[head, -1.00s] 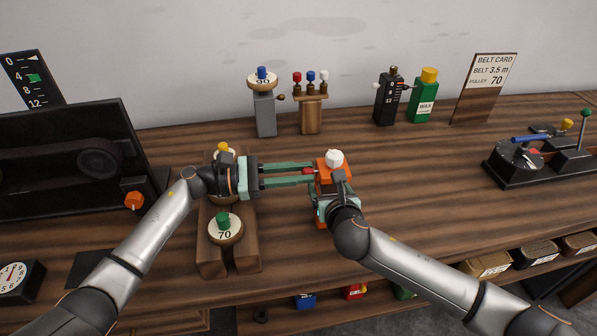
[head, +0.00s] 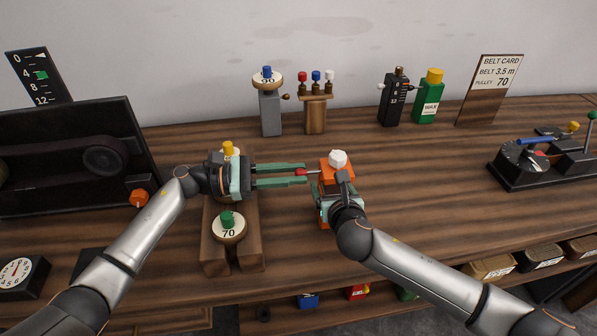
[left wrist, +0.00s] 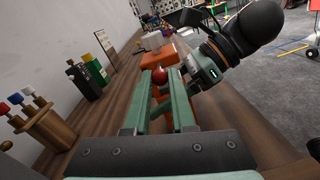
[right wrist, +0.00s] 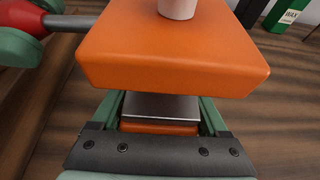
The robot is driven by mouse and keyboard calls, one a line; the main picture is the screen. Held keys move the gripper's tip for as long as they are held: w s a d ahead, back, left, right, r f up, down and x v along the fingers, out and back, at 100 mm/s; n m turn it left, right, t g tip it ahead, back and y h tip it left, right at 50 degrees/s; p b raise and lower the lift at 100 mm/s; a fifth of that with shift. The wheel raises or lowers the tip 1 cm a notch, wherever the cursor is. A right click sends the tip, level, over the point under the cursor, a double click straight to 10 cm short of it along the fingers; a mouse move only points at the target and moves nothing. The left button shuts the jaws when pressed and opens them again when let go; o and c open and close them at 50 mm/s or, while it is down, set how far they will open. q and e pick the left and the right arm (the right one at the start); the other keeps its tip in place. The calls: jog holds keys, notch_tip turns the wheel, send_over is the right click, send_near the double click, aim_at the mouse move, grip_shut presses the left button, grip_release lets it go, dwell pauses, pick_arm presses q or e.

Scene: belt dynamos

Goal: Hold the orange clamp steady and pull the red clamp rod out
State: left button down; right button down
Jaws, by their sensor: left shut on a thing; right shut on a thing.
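The orange clamp (head: 335,172), with a white knob (head: 337,159) on top, stands upright on the bench in the middle of the head view. My right gripper (head: 330,200) is shut on the clamp's body from the near side; the clamp's orange block (right wrist: 172,55) fills the upper right wrist view. My left gripper (head: 303,176) is shut on the red end of the clamp rod (head: 300,171), left of the clamp. The red end also shows in the left wrist view (left wrist: 159,76). A bare grey length of rod (right wrist: 72,22) runs from the red end to the clamp.
A wooden stand with a 70 pulley (head: 228,232) sits below my left wrist. A grey post (head: 270,112), a wooden peg holder (head: 315,117) and a green wax bottle (head: 428,98) stand behind.

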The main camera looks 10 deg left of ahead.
pick_arm(q)
jog(key=c, duration=0.7)
grip_release()
jog(key=shift+a, duration=0.1)
jog(key=shift+c, duration=0.2)
pick_arm(e)
jog(key=shift+w+d+f, duration=0.1)
jog(key=shift+d, duration=0.1)
pick_arm(q)
jog(key=v, duration=1.2)
jog(key=shift+w, duration=0.1)
pick_arm(e)
jog(key=shift+c, duration=0.3)
grip_release()
jog(key=shift+o, duration=0.3)
